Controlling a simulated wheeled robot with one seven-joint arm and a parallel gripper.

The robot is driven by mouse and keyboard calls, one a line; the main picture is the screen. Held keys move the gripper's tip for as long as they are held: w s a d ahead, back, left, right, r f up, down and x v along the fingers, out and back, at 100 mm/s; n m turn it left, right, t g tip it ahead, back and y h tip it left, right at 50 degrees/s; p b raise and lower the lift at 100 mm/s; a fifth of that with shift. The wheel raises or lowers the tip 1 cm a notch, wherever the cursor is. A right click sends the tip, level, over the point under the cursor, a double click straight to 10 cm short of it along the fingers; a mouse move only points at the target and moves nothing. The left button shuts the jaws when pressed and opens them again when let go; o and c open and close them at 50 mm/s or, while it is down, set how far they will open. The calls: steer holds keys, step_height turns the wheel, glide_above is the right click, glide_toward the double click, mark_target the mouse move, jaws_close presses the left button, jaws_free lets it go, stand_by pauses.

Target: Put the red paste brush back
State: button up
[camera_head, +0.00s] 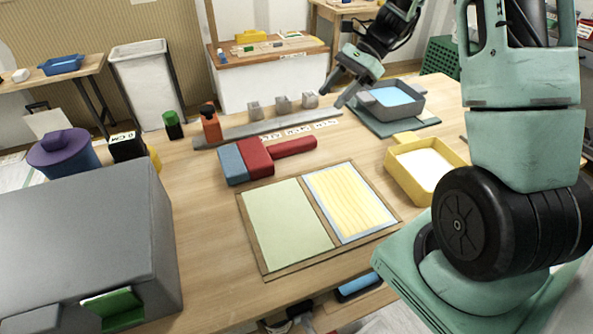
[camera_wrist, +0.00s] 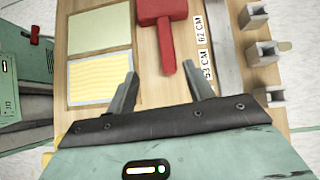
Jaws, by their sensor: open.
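The red paste brush (camera_head: 270,155) lies flat on the wooden table, its blue-grey head (camera_head: 232,163) to the left and its red handle to the right. In the wrist view the red brush (camera_wrist: 164,12) is at the top, its handle pointing down toward the space between my fingers. My gripper (camera_head: 334,98) is open and empty, above the back of the table, right of the handle's end. In the wrist view my gripper (camera_wrist: 159,72) has its fingers wide apart, with the handle's end between and beyond the tips, apart from both.
A grey rail (camera_head: 232,131) with three grey holders (camera_head: 282,104) and labels lies behind the brush. Panels on a board (camera_head: 288,222) lie in front. A yellow tray (camera_head: 400,179) and a grey basin (camera_head: 378,108) stand right, a grey box (camera_head: 75,230) left. Orange (camera_head: 211,128) and green (camera_head: 173,128) bottles stand behind.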

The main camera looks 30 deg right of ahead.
steer(key=s+a+r+n+g+h, duration=0.1)
steer(key=s+a+n+g+h, duration=0.15)
steer(key=a+n, duration=0.45)
steer(key=s+a+r+n+g+h, duration=0.1)
steer(key=s+a+n, duration=0.25)
steer(key=a, duration=0.85)
steer(key=s+a+n+t+h, duration=0.1)
steer(key=s+a+n+h, duration=0.1)
steer(key=s+a+n, duration=0.55)
steer(key=s+a+n+t+h, duration=0.1)
steer(key=s+a+n+h, duration=0.25)
steer(key=s+n, duration=0.7)
step_height(320, 180, up, 9)
steer(key=m+p, duration=0.1)
steer(key=p, duration=0.8)
steer(key=shift+s+a+y, duration=0.15)
steer(key=shift+s+y, duration=0.25)
steer(key=shift+s, duration=0.05)
steer(key=shift+f+m, duration=0.1)
steer(key=shift+m, duration=0.15)
